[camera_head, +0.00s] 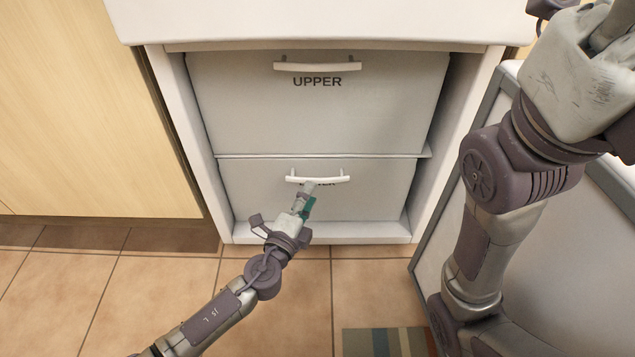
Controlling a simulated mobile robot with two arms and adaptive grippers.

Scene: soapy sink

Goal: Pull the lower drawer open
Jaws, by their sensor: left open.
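The lower drawer (375,200) is a light grey front set in a white cabinet, and it looks shut. Its white bar handle (330,179) runs across near its top, and the label under it is mostly hidden by my left gripper. My left gripper (307,190) is open, with its tip in front of the handle's left part. I cannot tell whether it touches the handle.
The upper drawer (400,110), labelled UPPER with its own white handle (317,66), is shut above. A white countertop (330,20) overhangs both. A grey-edged white panel (560,240) stands at right. Tiled floor (130,290) and a striped mat (385,342) lie in front.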

